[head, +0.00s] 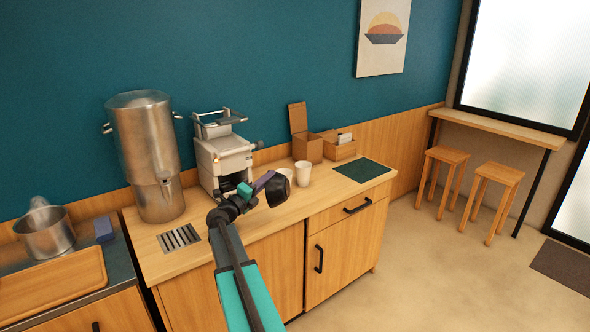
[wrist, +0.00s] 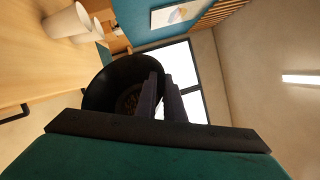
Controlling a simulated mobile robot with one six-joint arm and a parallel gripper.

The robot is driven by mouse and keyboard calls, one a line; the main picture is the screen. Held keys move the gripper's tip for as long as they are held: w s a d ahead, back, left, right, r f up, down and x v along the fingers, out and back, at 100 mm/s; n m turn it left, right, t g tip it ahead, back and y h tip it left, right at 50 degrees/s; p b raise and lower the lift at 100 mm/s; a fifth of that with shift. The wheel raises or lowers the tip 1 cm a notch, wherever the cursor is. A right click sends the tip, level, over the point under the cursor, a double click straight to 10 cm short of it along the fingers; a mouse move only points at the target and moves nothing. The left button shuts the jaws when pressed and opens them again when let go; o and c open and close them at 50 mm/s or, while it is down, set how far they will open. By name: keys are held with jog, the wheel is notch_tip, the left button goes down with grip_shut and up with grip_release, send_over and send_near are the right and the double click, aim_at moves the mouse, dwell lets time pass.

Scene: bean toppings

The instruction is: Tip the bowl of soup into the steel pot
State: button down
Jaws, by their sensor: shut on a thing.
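My gripper (head: 262,183) is shut on a dark bowl (head: 279,191), held above the front of the wooden counter. In the wrist view the black bowl (wrist: 98,88) lies beyond the fingers (wrist: 160,102), which grip its wall. Some brown contents show inside it, partly hidden by the fingers. I cannot tell exactly how far the bowl is tilted. The steel pot (head: 45,236) stands at the far left of the head view, beside a wooden board, well apart from the bowl. Its inside is mostly hidden.
A tall steel urn (head: 147,150) and a coffee machine (head: 222,155) stand between bowl and pot. White cups (head: 303,174) stand close behind the bowl. A drain grate (head: 179,238), wooden board (head: 55,285) and blue sponge (head: 103,229) lie leftward. A dark green mat (head: 363,170) is clear.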

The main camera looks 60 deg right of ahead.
jog(key=w+a+f+n+t+b, duration=0.1)
jog(key=w+a+f+t, duration=0.15)
jog(key=a, duration=0.75)
jog(key=w+a+f+n+t+b, duration=0.15)
jog(key=w+a+f, duration=0.25)
jog(key=a, duration=0.6)
jog(key=w+a+f+n+t+b, duration=0.1)
jog(key=w+a+f+t, duration=0.2)
jog(key=a, duration=0.8)
jog(key=s+a+f+n+t+y+b, duration=0.1)
jog(key=s+a+f+n+t+y, duration=0.1)
jog(key=a, duration=1.3)
jog(key=s+a+f+n+t+y+b, duration=0.2)
jog(key=a+f+t, duration=0.2)
jog(key=a, duration=1)
notch_tip(320, 180, down, 2)
jog(key=shift+a, duration=0.35)
jog(key=shift+n, duration=0.25)
